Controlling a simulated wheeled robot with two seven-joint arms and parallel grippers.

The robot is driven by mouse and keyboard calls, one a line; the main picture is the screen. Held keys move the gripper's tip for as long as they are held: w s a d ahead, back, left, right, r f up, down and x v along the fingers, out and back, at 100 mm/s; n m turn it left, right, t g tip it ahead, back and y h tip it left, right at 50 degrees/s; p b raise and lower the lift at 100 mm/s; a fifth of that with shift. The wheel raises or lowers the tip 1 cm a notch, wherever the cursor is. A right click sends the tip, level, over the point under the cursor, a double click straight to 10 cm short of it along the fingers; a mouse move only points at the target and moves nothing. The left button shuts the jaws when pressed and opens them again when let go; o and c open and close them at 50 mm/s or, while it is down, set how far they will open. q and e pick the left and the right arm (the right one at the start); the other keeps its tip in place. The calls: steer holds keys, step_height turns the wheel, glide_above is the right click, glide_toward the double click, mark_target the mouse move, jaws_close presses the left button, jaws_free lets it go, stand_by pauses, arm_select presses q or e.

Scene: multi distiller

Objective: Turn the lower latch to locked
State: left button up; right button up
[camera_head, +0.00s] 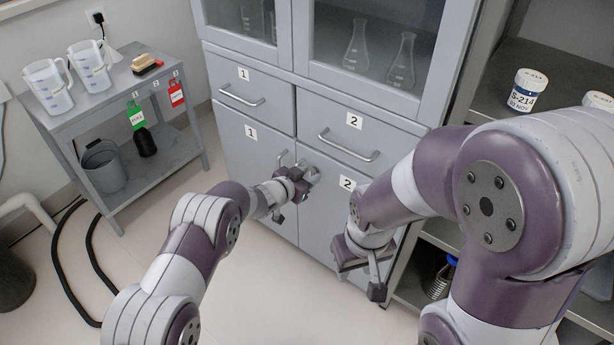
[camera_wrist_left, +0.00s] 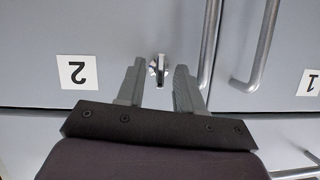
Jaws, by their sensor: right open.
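The lower latch (camera_wrist_left: 158,69) is a small shiny metal knob on the grey lower cabinet door. It shows in the left wrist view, just beyond the fingertips, with its lever roughly upright in that picture. I cannot tell whether it is touched. My left gripper (camera_wrist_left: 159,83) is open, one finger on each side of the latch and nothing between them. In the head view, the left gripper (camera_head: 292,186) is in front of the lower doors and largely hides the latch. My right gripper (camera_head: 373,278) hangs open and empty in front of the right lower door, away from the latch.
Vertical door handles (camera_wrist_left: 258,45) stand close to the latch in the left wrist view. Drawers with bar handles (camera_head: 348,148) are above the lower doors. A side table (camera_head: 110,85) with jugs is at the left. A shelf with a labelled jar (camera_head: 526,90) is at the right.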

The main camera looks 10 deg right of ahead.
arm_select(q)
steer(key=p+v, duration=0.4)
steer(key=v, duration=0.8)
steer(key=shift+s+a+r, duration=0.15)
steer(key=shift+a, duration=0.15)
